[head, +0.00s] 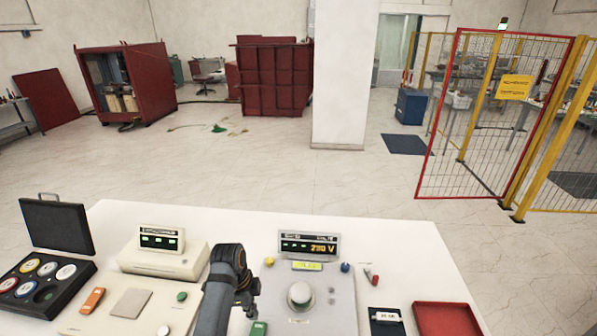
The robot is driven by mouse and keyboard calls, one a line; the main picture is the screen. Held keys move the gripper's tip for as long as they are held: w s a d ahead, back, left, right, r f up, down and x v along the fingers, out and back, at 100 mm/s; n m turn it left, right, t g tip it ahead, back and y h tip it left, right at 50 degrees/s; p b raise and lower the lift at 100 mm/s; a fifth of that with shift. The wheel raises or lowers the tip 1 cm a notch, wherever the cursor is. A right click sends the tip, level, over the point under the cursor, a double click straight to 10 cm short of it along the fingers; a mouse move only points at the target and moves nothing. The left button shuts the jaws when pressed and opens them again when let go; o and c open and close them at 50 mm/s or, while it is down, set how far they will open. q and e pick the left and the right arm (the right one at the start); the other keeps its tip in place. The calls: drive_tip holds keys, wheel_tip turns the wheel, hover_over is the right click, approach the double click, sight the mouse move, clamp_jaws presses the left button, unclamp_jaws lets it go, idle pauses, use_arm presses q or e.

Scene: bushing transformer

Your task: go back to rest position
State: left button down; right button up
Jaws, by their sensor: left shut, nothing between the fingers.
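My left arm comes in from the bottom edge, left of centre, over the white table (400,250). Its dark wrist is bent at the top. My left gripper (247,308) points down just left of the control unit (330,302) with the round knob, above a small green-topped item (258,328). It is shut and empty. The arm hides part of the table and the right edge of the beige instrument (165,258). My right gripper is not in view.
An open black case (50,295) with coloured discs is at left. A red tray (447,318) and a small black-and-white device (386,318) are at right. Beyond the table, a red mesh gate (490,115) stands right of a white pillar (343,80).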

use_arm(q)
drive_tip(key=s+a+r+n+t+y, duration=0.15)
drive_tip(key=s+a+n, duration=0.25)
drive_tip(key=s+n, duration=0.45)
drive_tip(key=s+a+n+t+y, duration=0.15)
drive_tip(key=s+a+n, duration=0.25)
drive_tip(key=s+n, duration=0.5)
drive_tip(key=s+a+f+b, duration=0.2)
drive_tip(key=f+b, duration=0.2)
drive_tip(key=f, duration=1.3)
drive_tip(key=s+a+f+b, duration=0.15)
drive_tip(key=f+b, duration=0.25)
drive_tip(key=f, duration=1.2)
drive_tip(key=s+f+g+b, duration=0.2)
drive_tip(key=s+f+b, duration=0.3)
drive_tip(key=s+f, duration=1.3)
wheel_tip(320, 180, down, 4)
drive_tip(key=shift+s+a+f+h, duration=0.2)
drive_tip(key=shift+s+a+h, duration=0.1)
drive_tip(key=shift+s+a, duration=0.1)
